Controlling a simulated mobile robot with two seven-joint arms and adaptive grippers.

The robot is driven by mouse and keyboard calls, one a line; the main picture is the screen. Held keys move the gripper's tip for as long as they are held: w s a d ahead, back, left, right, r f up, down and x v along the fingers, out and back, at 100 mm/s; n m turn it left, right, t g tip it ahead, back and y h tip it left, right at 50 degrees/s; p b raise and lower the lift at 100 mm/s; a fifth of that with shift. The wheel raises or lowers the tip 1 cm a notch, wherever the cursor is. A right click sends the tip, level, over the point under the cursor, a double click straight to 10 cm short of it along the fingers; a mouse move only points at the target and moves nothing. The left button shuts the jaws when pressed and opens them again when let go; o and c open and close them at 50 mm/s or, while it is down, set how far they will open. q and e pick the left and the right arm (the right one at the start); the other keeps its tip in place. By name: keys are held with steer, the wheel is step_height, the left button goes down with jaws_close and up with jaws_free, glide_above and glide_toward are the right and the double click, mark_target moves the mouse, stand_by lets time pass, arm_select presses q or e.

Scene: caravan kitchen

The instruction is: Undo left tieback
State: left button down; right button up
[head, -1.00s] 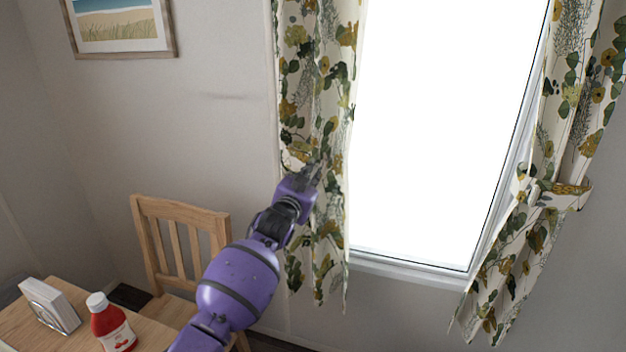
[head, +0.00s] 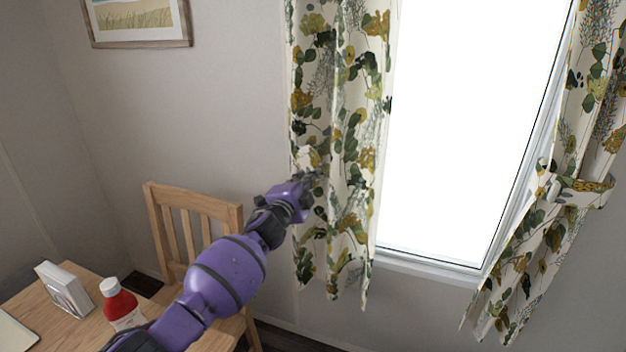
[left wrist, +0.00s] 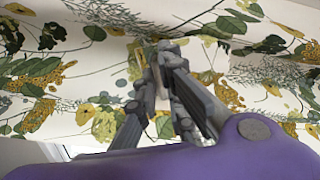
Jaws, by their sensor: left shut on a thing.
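The left curtain (head: 345,110), cream with green and mustard leaves, hangs nearly straight at the window's left side. My left gripper (head: 316,178) is at the curtain's left half, below mid-height. In the left wrist view the gripper (left wrist: 158,58) is shut on a narrow pale strip (left wrist: 161,95), which looks like the left tieback. A small pale end of the tieback (head: 308,155) shows just above the fingers in the head view. The rest of the tieback is hidden or blends into the same print. My right gripper is not in view.
The right curtain (head: 530,240) is gathered by its own tieback (head: 587,187). A wooden chair (head: 195,205) stands left of my arm. A table (head: 85,325) holds a red bottle (head: 121,306) and a white napkin holder (head: 62,290).

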arm_select(q)
steer(key=shift+w+a+f+m, duration=0.15)
steer(key=shift+a+m, duration=0.15)
steer(key=shift+m, duration=0.15)
steer(key=shift+w+a+f+m, duration=0.1)
steer(key=shift+a+m, duration=0.2)
steer(key=shift+m, duration=0.15)
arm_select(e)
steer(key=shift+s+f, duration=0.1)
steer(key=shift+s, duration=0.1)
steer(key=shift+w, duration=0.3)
arm_select(q)
steer(key=c, duration=1.9)
jaws_free()
steer(key=shift+o, duration=0.2)
steer(key=v, duration=1.2)
steer(key=shift+r, duration=0.1)
